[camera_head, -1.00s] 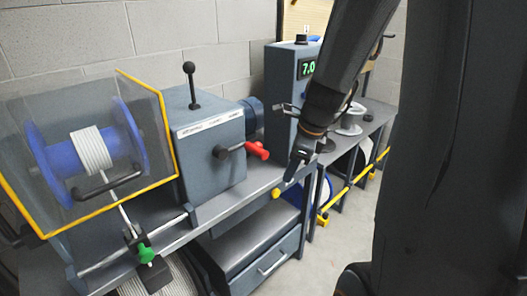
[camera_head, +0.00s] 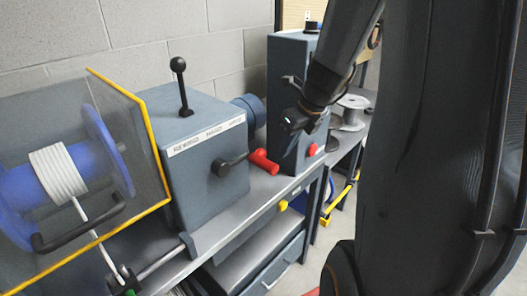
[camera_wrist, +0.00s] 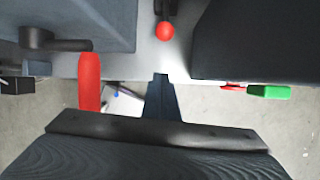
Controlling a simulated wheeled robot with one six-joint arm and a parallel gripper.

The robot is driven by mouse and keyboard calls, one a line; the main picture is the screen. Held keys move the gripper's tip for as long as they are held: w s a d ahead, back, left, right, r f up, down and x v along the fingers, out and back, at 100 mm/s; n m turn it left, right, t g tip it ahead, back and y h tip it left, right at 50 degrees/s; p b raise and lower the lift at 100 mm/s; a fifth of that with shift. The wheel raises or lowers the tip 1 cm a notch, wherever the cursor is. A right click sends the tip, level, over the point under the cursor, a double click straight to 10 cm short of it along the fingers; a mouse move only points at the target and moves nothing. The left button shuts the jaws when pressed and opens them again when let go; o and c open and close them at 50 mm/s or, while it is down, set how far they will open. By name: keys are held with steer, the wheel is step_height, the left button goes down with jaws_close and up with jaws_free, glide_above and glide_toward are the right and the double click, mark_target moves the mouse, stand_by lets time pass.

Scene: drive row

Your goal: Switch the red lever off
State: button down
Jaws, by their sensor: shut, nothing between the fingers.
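The red lever (camera_head: 263,161) is a red grip on a black arm from a pivot on the front of a grey-blue machine box (camera_head: 205,190). In the head view my gripper (camera_head: 292,122) is up and to the right of the lever, in front of a tall grey cabinet. It is shut, empty and not touching the lever. Its fingertips are small and dark there.
A black ball-topped lever (camera_head: 179,75) stands on the box. A yellow-edged clear guard (camera_head: 130,100) covers a blue spool at left. The tall cabinet (camera_head: 287,70) has a red button (camera_head: 312,149).

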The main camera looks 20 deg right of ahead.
stand_by(0.3)
steer(key=b+x, duration=0.1)
steer(key=x, duration=0.8)
steer(key=shift+a+f, duration=0.1)
steer(key=shift+f, duration=0.1)
steer(key=shift+w+a+r+p, duration=0.15)
steer(key=shift+w+r+p, duration=0.2)
steer(key=shift+w, duration=0.2)
steer(key=shift+w+a+r+p, duration=0.2)
steer(key=shift+w+r, duration=0.25)
steer(key=shift+w, duration=0.15)
steer(key=shift+w+r, duration=0.3)
steer(key=shift+w, duration=0.2)
steer(key=shift+p, duration=0.35)
